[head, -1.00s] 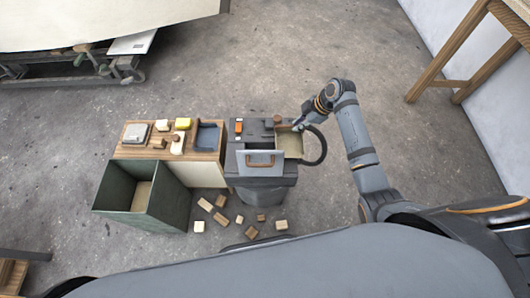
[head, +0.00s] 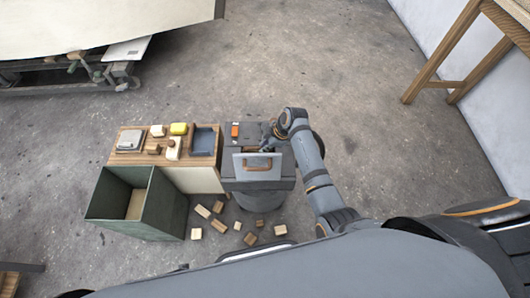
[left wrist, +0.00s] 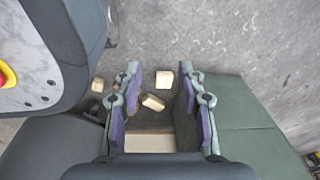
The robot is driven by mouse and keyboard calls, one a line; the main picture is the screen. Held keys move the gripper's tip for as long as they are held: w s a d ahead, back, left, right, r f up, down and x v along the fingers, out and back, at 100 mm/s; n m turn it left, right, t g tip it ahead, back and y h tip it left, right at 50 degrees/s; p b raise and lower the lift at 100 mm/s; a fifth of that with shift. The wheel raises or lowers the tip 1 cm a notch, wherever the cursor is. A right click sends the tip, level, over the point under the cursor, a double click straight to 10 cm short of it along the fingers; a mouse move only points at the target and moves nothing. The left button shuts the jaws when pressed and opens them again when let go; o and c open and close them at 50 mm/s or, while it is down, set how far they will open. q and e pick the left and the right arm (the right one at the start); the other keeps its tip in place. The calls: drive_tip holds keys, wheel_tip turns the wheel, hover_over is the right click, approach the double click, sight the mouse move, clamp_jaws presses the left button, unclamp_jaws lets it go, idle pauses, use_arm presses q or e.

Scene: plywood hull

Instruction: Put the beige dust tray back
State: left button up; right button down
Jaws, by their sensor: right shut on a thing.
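The grey machine (head: 239,184) stands right of the wooden-topped cabinet, with a raised light-grey lid and a brown handle (head: 258,167) at its front. My right gripper (head: 268,144) reaches over the machine's top right part and is shut. The beige dust tray is not visible now; my right gripper and arm cover the spot where its beige inside showed earlier. How far it sits in the machine cannot be told. My left gripper (left wrist: 160,100) shows only in the left wrist view, its fingers apart and empty, above the floor by the blocks.
A green open bin (head: 160,205) stands in front of the cabinet (head: 196,180). A blue tray (head: 204,140) and several small items lie on the cabinet top. Several wooden blocks (head: 218,226) are scattered on the floor. A wooden table (head: 440,62) stands far right; floor between is clear.

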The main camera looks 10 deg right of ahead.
wheel_tip(320, 180, down, 4)
drive_tip(key=shift+r+b, duration=0.15)
drive_tip(key=shift+b, duration=0.5)
drive_tip(key=shift+f, duration=0.45)
use_arm(q)
drive_tip(key=shift+w+r, duration=0.15)
drive_tip(key=shift+w, duration=0.9)
use_arm(e)
drive_tip(key=c, duration=1.7)
unclamp_jaws()
drive_tip(key=shift+r, duration=0.1)
